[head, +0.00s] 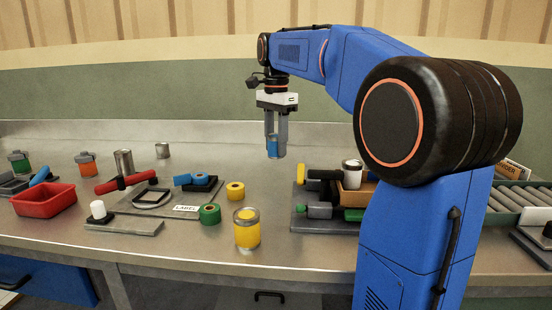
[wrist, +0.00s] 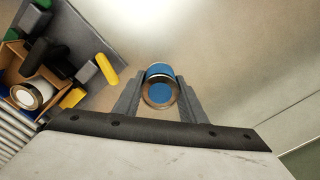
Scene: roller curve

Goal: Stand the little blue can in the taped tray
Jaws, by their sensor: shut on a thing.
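A little blue can (head: 274,149) with a metal rim hangs upright or nearly so between the fingers of my gripper (head: 276,137). In the wrist view my gripper (wrist: 160,98) is shut around the blue can (wrist: 159,71), with one finger on each side. The can is held clear above the bare metal bench (head: 297,154). A red tray (head: 37,208) stands at the far left; I see no tape on it. A brown tray (head: 357,196) at right holds a white can (head: 352,171) and other things. I cannot tell which tray is the taped one.
Yellow (head: 235,184) and green (head: 210,207) tape rolls and a yellow can (head: 247,235) stand front centre. A label plate (head: 157,208) and a red roller (head: 110,186) lie left. A grey mat (head: 305,223) with loose parts and a roller track (head: 521,197) are right.

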